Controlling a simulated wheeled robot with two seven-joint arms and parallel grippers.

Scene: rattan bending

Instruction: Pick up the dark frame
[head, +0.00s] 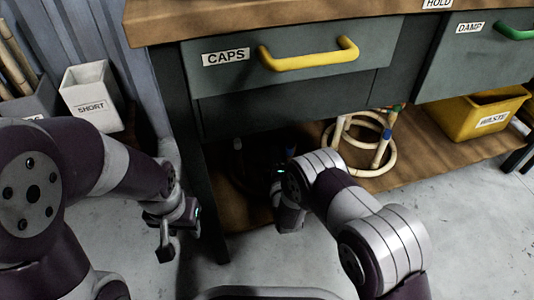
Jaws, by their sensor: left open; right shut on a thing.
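The dark frame (238,162) is on the lower shelf under the drawers, at the left end, in deep shadow, so only part of its outline shows. My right gripper (284,205) reaches into the shelf opening at the frame's right side. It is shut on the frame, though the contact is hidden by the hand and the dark. My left gripper (180,232) is open and empty, in front of the bench's left leg and apart from the frame.
A pale rattan frame (384,170) with blue and green bands lies right of my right gripper. A yellow WASTE bin (450,118) stands further right on the shelf (430,158). The CAPS drawer (225,80) overhangs the opening. A white SHORT bin (92,88) stands at left.

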